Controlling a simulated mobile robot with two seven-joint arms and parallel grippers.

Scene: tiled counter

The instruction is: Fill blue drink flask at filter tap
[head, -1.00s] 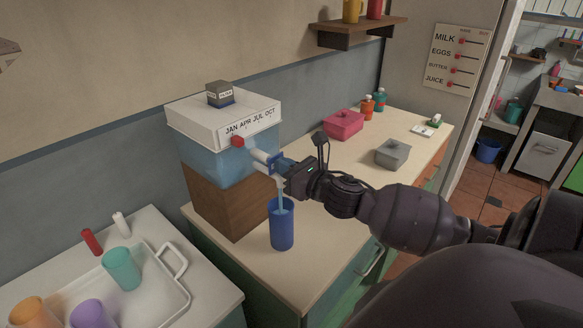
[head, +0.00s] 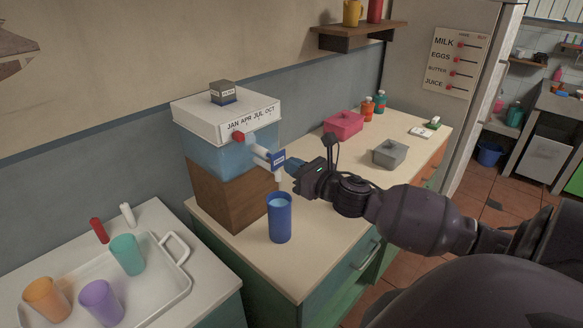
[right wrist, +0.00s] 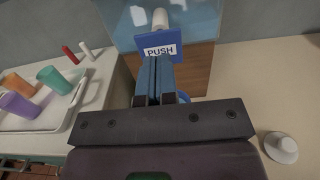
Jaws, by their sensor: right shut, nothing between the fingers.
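The blue flask (head: 280,220) stands upright and open on the counter below the tap, with water showing near its rim. The filter dispenser has a clear blue tank (head: 212,148) on a brown block (head: 232,198), with a white lid. Its tap has a blue paddle (head: 278,161), marked PUSH in the right wrist view (right wrist: 159,46). No stream shows from the spout. My right gripper (head: 291,170) is shut and empty just right of the paddle; in the right wrist view its fingers (right wrist: 155,72) point at the paddle. The flask is mostly hidden there. My left gripper is not in view.
A white tray (head: 165,298) with orange, purple and teal cups lies on the lower left counter. A white round object (right wrist: 281,147) is on the counter in the right wrist view. A grey box (head: 390,153) and pink box (head: 343,123) stand farther back.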

